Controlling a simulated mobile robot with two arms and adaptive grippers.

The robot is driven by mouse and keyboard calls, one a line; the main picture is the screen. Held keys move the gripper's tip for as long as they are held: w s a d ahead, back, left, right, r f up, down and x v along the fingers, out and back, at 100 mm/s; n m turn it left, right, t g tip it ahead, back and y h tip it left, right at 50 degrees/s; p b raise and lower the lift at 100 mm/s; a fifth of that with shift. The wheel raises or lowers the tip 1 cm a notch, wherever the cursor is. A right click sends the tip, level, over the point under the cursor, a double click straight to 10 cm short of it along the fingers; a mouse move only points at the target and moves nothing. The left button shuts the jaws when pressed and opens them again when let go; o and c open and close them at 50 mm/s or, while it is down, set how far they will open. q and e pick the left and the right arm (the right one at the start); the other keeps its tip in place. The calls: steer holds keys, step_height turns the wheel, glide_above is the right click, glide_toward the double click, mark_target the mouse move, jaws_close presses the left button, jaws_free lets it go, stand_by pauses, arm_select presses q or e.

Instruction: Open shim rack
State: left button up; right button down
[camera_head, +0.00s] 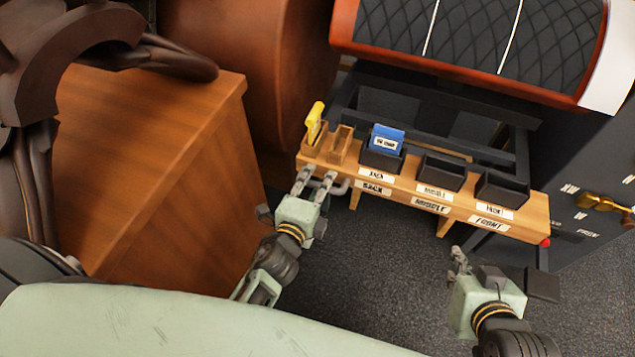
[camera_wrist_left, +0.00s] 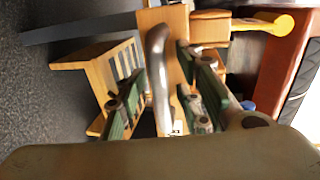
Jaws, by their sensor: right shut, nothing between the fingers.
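The shim rack (camera_head: 405,190) is a wooden bench with a row of small black bins and white labels on its front. A grey bar handle (camera_head: 342,187) sits at its left end and also shows in the left wrist view (camera_wrist_left: 158,75). My left gripper (camera_head: 315,181) is open at that end; in the left wrist view its two fingers (camera_wrist_left: 165,95) stand on either side of the handle, with gaps. Whether they touch it cannot be told. My right gripper (camera_head: 460,258) is shut and empty, in front of the rack's right part.
A blue block (camera_head: 387,138) stands in the leftmost black bin (camera_head: 383,160). A yellow tool (camera_head: 314,120) stands in a wooden holder at the rack's left end. A wooden cabinet (camera_head: 150,150) is at left. A quilted saddle (camera_head: 480,40) is behind. Dark carpet lies in front.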

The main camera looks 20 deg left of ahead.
arm_select(q)
steer(key=v, duration=1.2)
stand_by(0.4)
